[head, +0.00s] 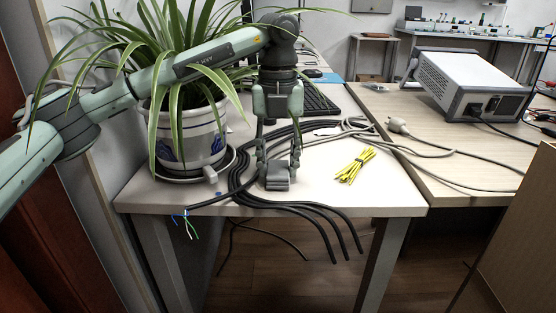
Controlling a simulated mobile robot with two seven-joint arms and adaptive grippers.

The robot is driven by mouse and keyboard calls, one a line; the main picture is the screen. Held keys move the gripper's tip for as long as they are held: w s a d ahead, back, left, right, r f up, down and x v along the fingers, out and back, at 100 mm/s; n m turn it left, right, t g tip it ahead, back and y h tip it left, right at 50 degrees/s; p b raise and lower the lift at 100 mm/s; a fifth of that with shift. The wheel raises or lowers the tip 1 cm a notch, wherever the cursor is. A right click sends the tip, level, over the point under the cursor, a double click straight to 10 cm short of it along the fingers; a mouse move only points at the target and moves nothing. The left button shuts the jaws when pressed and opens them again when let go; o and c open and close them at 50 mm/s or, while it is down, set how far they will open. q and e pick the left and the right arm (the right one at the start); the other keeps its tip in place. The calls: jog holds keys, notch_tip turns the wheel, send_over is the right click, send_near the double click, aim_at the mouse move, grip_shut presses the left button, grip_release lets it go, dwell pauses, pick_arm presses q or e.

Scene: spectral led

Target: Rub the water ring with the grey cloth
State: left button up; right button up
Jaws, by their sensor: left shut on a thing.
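My left gripper (278,166) points straight down over the near part of the white table (385,195). It is shut on a small dark grey block-like piece, which I take to be the folded grey cloth (277,178). The cloth is at the tabletop beside the black cables; whether it presses on the surface is hard to tell. I cannot make out the water ring; the gripper, cloth or cables may hide it. My right gripper is not in view.
A potted spider plant (188,135) stands close on the left, its leaves overlapping my arm. Black cables (320,215) run past the gripper and hang over the front edge. A yellow wire bundle (355,166) lies right. A keyboard (318,101) is behind. A white instrument (460,80) sits farther right.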

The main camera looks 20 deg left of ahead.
pick_arm(q)
jog(key=shift+f, duration=0.3)
jog(key=shift+s, duration=0.15)
jog(key=shift+s+d+f+b, duration=0.2)
jog(key=shift+s+b, duration=0.15)
jog(key=shift+s, duration=0.2)
jog(key=shift+s+d, duration=0.1)
jog(key=shift+s, duration=0.15)
jog(key=shift+r, duration=0.15)
dwell(0.6)
